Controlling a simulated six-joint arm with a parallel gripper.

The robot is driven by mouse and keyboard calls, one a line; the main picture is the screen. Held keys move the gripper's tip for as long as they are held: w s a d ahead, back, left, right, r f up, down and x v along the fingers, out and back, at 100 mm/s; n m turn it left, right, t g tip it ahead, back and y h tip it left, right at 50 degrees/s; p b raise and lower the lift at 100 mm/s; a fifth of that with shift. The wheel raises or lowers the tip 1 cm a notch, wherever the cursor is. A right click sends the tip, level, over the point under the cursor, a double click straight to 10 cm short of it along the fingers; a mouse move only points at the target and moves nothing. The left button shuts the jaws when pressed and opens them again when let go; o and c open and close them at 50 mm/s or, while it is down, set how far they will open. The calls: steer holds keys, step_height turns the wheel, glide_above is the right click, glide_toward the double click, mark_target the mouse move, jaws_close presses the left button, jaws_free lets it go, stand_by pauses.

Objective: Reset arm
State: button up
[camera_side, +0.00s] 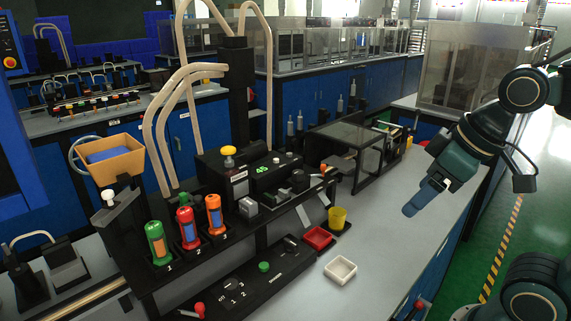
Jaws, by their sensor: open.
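My gripper (413,207) hangs in the air at the right, above the right part of the grey bench top (390,240). It points down and to the left, is open, and nothing shows in it. The gap between its fingers is hard to make out from this angle. It is apart from every object on the bench. The black tape payoff station (265,175) with a green lit display stands left of it.
Green (156,243), red (187,228) and orange (215,215) containers stand in numbered places. A dark glass-topped frame (352,137) stands behind. The bench's right side is clear.

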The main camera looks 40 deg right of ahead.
steer(key=shift+s+d+f+m, duration=0.1)
steer(key=shift+s+f+m, duration=0.15)
steer(key=shift+s+m, duration=0.5)
steer(key=shift+s, duration=0.1)
steer(key=shift+c, duration=0.4)
stand_by(0.4)
